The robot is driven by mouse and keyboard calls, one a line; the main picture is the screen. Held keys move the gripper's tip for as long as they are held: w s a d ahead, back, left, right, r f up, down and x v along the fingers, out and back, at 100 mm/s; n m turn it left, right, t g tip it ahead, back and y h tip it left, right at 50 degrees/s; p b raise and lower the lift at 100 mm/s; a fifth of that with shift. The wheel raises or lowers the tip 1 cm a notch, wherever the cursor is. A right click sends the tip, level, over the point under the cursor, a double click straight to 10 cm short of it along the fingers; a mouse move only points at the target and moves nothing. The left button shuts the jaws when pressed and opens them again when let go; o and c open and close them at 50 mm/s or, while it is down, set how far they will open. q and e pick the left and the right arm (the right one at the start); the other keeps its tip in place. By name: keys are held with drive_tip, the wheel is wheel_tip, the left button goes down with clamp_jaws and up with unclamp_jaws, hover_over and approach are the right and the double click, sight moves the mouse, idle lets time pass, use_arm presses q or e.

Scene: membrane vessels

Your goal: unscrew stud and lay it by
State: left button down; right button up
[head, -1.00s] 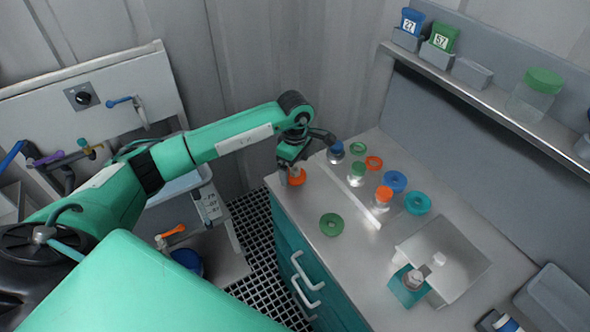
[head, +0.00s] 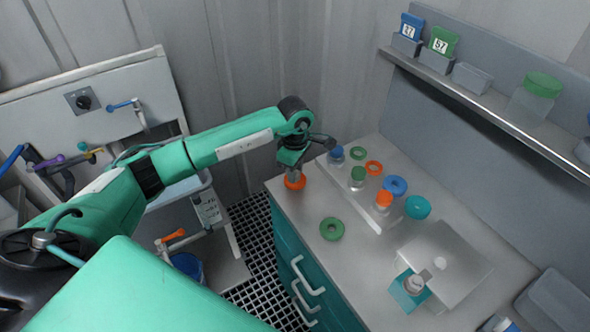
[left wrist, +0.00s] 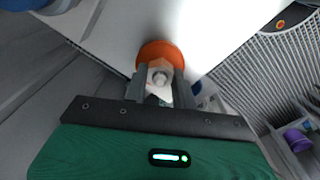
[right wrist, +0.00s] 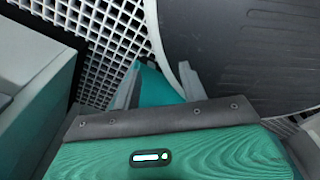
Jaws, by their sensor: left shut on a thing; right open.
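An orange ring (head: 295,182) lies flat at the near left corner of the steel bench top. My left gripper (head: 294,173) points down at it. In the left wrist view my left gripper (left wrist: 160,88) is shut on a pale, hex-shaped stud (left wrist: 159,74), which stands in front of the orange ring (left wrist: 160,50). I cannot tell whether the stud's lower end is still in the ring. My right gripper (right wrist: 155,88) is open and empty in the right wrist view, away from the bench. It does not show in the head view.
Small vessels with blue (head: 336,152), green (head: 358,173) and orange (head: 383,197) caps stand in a row. Several loose rings lie around them, with a green ring (head: 332,229) nearer the front. A grey plate (head: 450,262) lies right. Bare bench lies between.

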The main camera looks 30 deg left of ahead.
use_arm(q)
drive_tip(key=shift+r, duration=0.15)
drive_tip(key=shift+r+p, duration=0.4)
drive_tip(key=shift+r, duration=0.3)
drive_tip(key=shift+r+p, duration=0.5)
drive_tip(key=shift+r, duration=0.8)
drive_tip(key=shift+r+p, duration=0.35)
drive_tip(key=shift+r, duration=1)
